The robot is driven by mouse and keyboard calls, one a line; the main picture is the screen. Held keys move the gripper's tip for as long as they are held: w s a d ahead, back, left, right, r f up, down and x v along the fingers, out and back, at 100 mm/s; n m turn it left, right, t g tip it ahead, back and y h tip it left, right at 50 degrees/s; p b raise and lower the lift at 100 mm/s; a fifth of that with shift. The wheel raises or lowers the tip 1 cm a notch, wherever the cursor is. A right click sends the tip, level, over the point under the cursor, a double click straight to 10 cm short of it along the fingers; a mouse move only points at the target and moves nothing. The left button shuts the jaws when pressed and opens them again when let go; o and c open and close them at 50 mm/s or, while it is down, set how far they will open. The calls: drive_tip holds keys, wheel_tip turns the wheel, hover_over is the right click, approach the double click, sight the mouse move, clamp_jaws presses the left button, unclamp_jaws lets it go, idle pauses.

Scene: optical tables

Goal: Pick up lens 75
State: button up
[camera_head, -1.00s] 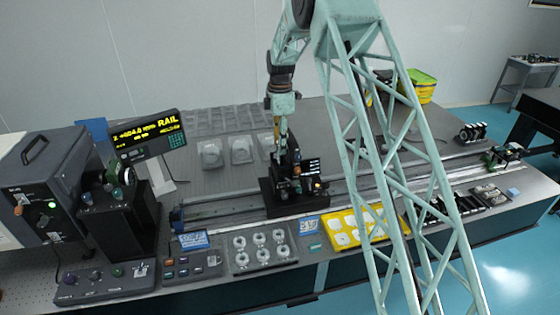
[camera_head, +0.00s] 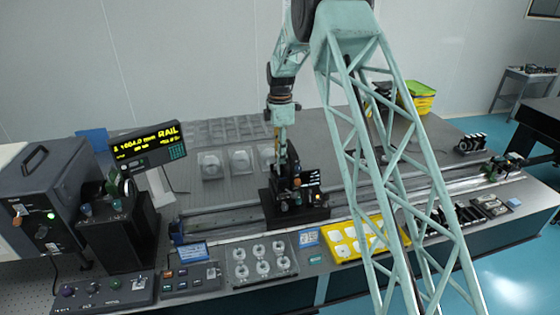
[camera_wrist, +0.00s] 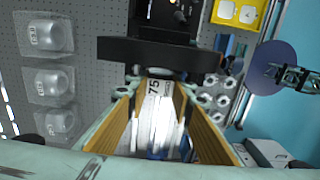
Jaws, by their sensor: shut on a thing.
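In the wrist view, lens 75 (camera_wrist: 154,110) is a pale piece with "75" printed on it, between the two yellow-lined fingers of my gripper (camera_wrist: 160,92). My gripper is shut on it. The lens's far end lies close to a dark carriage bar (camera_wrist: 160,54), and I cannot tell if they touch. In the head view my gripper (camera_head: 281,155) points down just behind the black carriage (camera_head: 294,205) on the rail; the lens cannot be made out there.
The rail (camera_head: 225,222) runs along the table. In front are a tray of white rings (camera_head: 262,262) and a yellow tray (camera_head: 350,238). Clear-domed cases (camera_head: 210,165) sit behind. A control box (camera_head: 40,195) and display (camera_head: 145,143) stand at left. The table surface behind the rail is mostly open.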

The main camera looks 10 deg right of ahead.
drive_tip(key=shift+r+b, duration=0.4)
drive_tip(key=shift+r, duration=4.5)
drive_tip(key=shift+a, duration=0.1)
